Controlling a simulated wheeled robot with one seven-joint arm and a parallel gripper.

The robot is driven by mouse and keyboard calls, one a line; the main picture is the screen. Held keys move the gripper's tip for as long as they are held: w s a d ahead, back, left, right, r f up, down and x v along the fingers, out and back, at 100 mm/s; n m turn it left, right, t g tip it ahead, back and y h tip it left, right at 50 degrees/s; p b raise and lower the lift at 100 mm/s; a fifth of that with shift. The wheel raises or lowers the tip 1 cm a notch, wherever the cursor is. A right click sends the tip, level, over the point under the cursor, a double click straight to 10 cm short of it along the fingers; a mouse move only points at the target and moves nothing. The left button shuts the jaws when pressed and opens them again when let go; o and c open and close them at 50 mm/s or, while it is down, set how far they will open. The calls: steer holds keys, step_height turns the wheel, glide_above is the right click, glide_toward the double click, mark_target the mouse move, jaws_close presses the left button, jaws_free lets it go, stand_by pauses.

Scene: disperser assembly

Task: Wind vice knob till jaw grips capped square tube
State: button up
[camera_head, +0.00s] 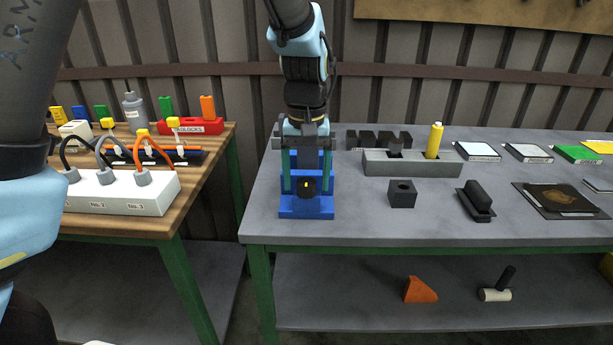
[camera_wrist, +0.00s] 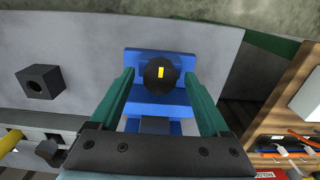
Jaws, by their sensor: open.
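The blue vice (camera_head: 306,207) stands near the left front of the grey table, with its round black knob (camera_head: 307,187) facing the front. The knob carries a yellow mark, upright in the wrist view (camera_wrist: 160,73). My gripper (camera_head: 306,183) is over the vice, with its green fingers apart on the left and right of the knob. The wrist view shows the knob between the fingertips (camera_wrist: 159,76), with no clear contact on either side. The vice jaw and any capped square tube in it are hidden behind my gripper.
A dark square block with a hole (camera_head: 402,194) sits right of the vice. Behind it is a grey holder (camera_head: 420,168) with a yellow cylinder (camera_head: 434,141). A wooden table with a white socket strip (camera_head: 125,197) stands to the left, across a gap.

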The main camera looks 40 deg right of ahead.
jaws_close()
stand_by(0.7)
